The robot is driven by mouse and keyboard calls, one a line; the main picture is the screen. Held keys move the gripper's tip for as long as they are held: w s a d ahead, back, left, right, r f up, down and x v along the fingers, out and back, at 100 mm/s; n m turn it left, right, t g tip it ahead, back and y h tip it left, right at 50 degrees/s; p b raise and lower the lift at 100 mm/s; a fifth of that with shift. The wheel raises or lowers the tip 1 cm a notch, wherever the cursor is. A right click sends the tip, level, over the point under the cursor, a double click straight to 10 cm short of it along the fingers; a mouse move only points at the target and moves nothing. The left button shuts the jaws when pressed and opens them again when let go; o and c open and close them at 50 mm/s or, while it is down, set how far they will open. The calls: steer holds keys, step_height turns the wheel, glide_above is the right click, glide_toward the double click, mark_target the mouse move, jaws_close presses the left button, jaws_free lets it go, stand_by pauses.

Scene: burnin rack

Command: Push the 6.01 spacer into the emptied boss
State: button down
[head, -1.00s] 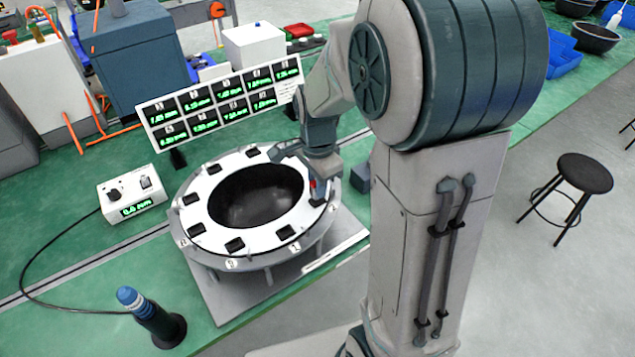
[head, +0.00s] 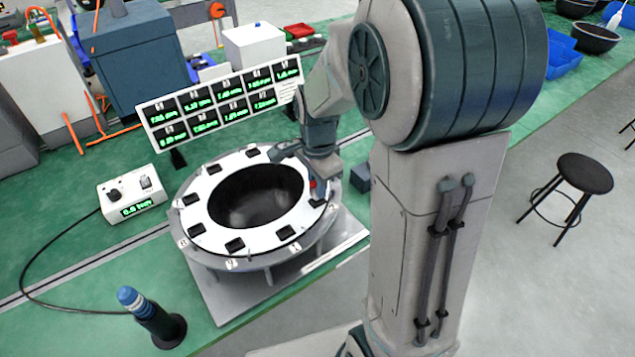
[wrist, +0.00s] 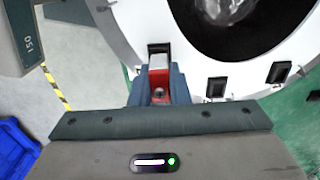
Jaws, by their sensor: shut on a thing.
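My gripper (wrist: 159,82) is shut on a small block with a red body and a pale grey end, which I take to be the 6.01 spacer (wrist: 158,63). The block's red part (head: 313,184) shows at the right side of the white ring (head: 215,247) in the head view. In the wrist view its grey end lies at a black-rimmed boss (wrist: 159,47) on the ring's edge. I cannot tell how deep it sits. My gripper (head: 318,186) is at the ring's rim in the head view, its fingers partly hidden.
Several other black bosses (head: 235,244) are spaced around the ring, which has a dark central opening (head: 255,195). A display panel (head: 220,105) stands behind. A readout box (head: 132,195) and a blue-topped dark tool (head: 150,315) are to the left.

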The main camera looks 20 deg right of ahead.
steer(key=shift+f+b, duration=0.5)
steer(key=shift+f, duration=0.2)
steer(key=c, duration=1.3)
jaws_free()
steer(key=shift+r, duration=0.1)
steer(key=shift+r, duration=0.1)
step_height(320, 180, up, 14)
steer(key=shift+f, duration=0.2)
